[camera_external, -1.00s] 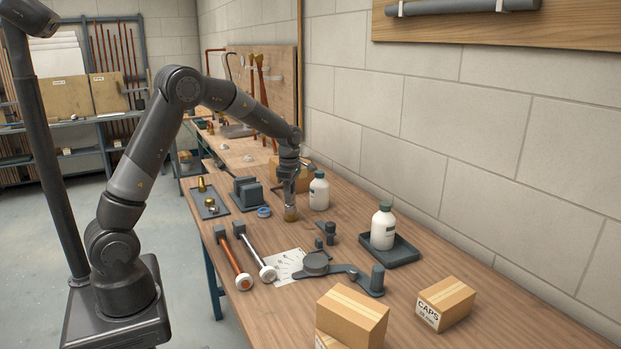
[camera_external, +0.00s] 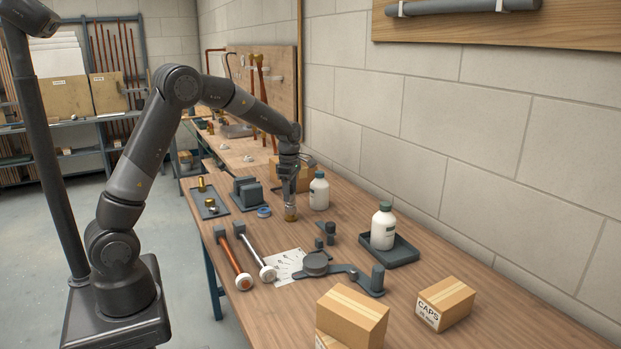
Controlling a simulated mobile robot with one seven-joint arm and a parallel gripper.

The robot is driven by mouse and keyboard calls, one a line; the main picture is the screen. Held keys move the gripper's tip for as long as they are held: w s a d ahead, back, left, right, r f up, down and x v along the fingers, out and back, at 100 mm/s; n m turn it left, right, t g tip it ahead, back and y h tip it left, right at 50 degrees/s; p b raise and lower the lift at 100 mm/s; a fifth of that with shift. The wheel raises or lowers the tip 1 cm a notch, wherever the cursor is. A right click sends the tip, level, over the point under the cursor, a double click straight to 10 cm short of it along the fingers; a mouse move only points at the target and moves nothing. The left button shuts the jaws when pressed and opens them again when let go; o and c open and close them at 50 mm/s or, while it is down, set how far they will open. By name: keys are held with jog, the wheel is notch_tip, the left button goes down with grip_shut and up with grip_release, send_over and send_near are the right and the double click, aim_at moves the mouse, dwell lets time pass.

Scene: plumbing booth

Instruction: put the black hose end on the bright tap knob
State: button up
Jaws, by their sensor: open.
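My gripper (camera_external: 290,204) points down at the bench, open, with its fingertips around or just above a small brass-coloured round piece (camera_external: 291,214). I cannot tell whether they touch it. No part is clearly recognisable as the black hose end. A dark jointed piece with a round disc (camera_external: 316,264) and an upright post (camera_external: 377,280) lies on the front part of the bench. I cannot tell which part is the bright tap knob.
A small tray (camera_external: 222,213) with brass fittings, a dark block (camera_external: 248,192) and a blue ring (camera_external: 264,212) lie left of my gripper. White bottles (camera_external: 319,191) (camera_external: 383,228) stand to the right. Cardboard boxes (camera_external: 353,318) (camera_external: 444,303) stand in front. A wall bounds the bench.

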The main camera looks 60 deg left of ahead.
notch_tip(320, 180, up, 10)
jog(key=shift+r, duration=0.25)
jog(key=s+d+r+m+t, duration=0.1)
jog(key=s+d+r+m, duration=0.35)
jog(key=s+m, duration=0.3)
jog(key=s+d+r+m+t, duration=0.2)
jog(key=s+d+r+m, duration=0.3)
jog(key=s, duration=0.3)
jog(key=s+d+f+m+t, duration=0.1)
jog(key=s+d+f+m, duration=0.1)
jog(key=s+m, duration=0.5)
jog(key=s+d+f+m+t, duration=0.1)
jog(key=s+d+f+m, duration=0.2)
jog(key=s+m, duration=0.4)
jog(key=shift+s+d+m+t, duration=0.3)
jog(key=shift+s+m, duration=0.05)
jog(key=shift+s, duration=0.9)
jog(key=shift+r, duration=0.1)
